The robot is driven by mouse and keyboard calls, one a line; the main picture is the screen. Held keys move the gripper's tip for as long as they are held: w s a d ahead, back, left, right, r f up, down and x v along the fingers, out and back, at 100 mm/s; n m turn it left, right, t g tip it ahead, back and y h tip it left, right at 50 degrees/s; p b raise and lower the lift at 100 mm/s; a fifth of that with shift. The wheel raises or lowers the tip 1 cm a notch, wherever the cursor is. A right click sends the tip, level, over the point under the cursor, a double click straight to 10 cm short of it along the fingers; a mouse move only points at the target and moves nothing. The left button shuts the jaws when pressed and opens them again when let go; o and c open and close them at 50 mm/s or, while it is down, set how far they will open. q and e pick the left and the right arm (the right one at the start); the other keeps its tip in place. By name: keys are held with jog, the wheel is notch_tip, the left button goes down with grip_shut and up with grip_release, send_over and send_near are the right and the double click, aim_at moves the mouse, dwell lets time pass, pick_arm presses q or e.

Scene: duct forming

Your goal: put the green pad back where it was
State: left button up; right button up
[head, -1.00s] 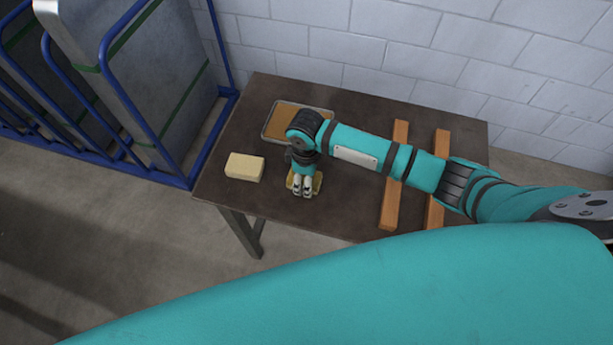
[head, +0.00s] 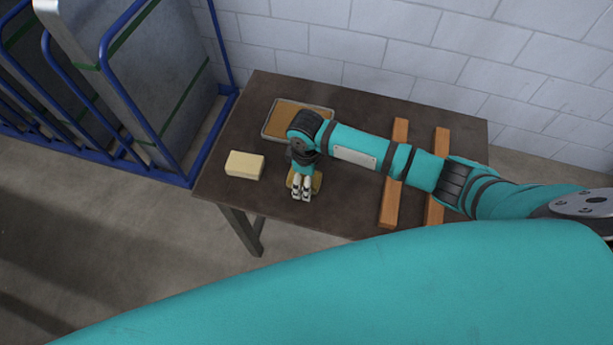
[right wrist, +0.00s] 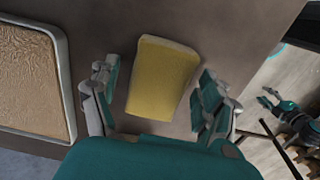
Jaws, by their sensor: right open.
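No plainly green pad shows. A yellow pad (right wrist: 160,78) lies on the dark table and shows whole in the right wrist view. In the head view the pad (head: 317,181) is partly hidden under my right gripper (head: 301,194). In the right wrist view my right gripper (right wrist: 156,108) is open, with one finger on each side of the pad and gaps between. A pale cream block (head: 244,165) lies to the left of it.
A metal tray (head: 269,131) with a brown, rough-surfaced filling is behind the pad; it also shows in the right wrist view (right wrist: 68,90). Two orange-brown bars (head: 392,206) lie on the table's right part. A blue rack (head: 190,180) stands left, a block wall behind.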

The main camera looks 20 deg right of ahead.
notch_tip(320, 180, up, 12)
jog(key=b, duration=0.1)
dwell(0.5)
